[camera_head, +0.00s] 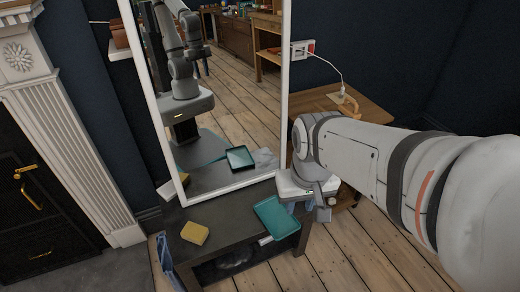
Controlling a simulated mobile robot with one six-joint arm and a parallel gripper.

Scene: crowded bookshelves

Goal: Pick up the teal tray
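The teal tray (276,218) lies on the right part of a low dark table (222,222) in front of a mirror. It is a shallow rounded rectangle, and its right end sticks out towards the table's right edge. My arm reaches in from the right. My gripper (322,208) is just right of and above the tray's upper right corner. It seems apart from the tray, but the gap is hard to judge. The fingers are small and partly hidden by the gripper body, so their opening does not show.
A yellow sponge (195,233) lies on the table's left part. The tall white-framed mirror (225,90) stands along the table's back and reflects the tray and my body. A wooden side table (352,103) stands behind my arm. A white fireplace surround (75,130) is at left.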

